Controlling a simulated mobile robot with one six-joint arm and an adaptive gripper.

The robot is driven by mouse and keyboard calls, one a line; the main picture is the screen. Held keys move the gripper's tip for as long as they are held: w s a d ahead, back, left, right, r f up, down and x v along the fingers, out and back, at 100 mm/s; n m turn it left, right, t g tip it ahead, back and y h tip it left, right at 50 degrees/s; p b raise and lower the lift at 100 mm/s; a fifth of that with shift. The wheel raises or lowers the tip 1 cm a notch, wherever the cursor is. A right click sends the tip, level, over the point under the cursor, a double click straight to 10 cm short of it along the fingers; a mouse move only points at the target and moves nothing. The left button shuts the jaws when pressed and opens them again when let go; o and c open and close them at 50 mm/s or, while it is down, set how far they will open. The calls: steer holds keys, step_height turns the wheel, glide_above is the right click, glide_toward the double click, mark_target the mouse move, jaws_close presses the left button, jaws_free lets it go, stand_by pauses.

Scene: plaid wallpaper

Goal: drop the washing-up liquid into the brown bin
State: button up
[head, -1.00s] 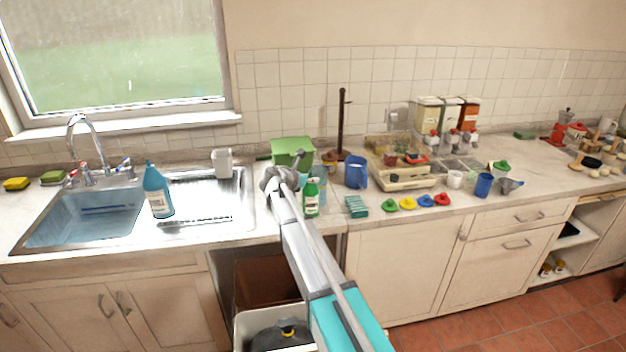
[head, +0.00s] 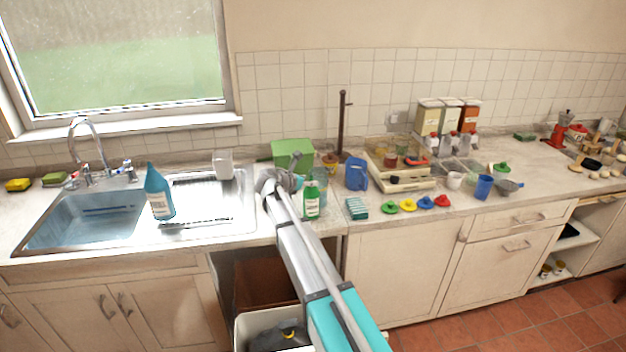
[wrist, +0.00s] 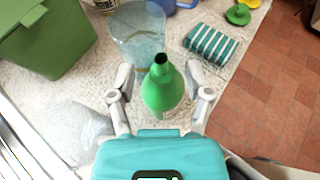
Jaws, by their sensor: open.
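A green bottle (head: 311,199) with a white label stands upright near the counter's front edge, right of the sink. My gripper (head: 292,186) is beside it, on its left in the head view. In the wrist view the green bottle (wrist: 164,88) is between the two spread fingers of my gripper (wrist: 161,82), which are open with gaps on both sides. A blue bottle (head: 159,195) with a white label stands at the sink's edge. The brown bin (head: 268,280) is in the open space under the counter, its lower part hidden by a white bin and my arm.
The white bin (head: 262,322) holds dark rubbish. A clear bluish tumbler (wrist: 138,28) stands just beyond the green bottle, with a striped sponge (wrist: 210,44) to its right. A green box (head: 292,153) and blue jug (head: 356,173) are behind.

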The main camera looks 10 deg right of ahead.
steer(key=p+v, duration=0.3)
steer(key=v, duration=0.7)
stand_by(0.4)
steer(key=s+d+f+m+g+y, duration=0.2)
steer(key=s+d+f+m, duration=0.2)
steer(key=s+m, duration=0.3)
steer(key=s+d+f+m+g+y, duration=0.25)
steer(key=s+d+f+m, duration=0.2)
steer(key=s, duration=0.45)
steer(key=s+f+m+g+y, duration=0.1)
steer(key=s+m+y, duration=0.2)
steer(key=s+m, duration=0.4)
steer(key=s+a+f+m+g+y, duration=0.1)
steer(key=s+m+g+y, duration=0.1)
steer(key=s+m, duration=0.5)
steer(key=s+y, duration=0.1)
steer(key=s, duration=0.1)
steer(key=shift+s+f, duration=0.4)
steer(key=shift+a+g, duration=0.1)
steer(key=shift+g, duration=0.15)
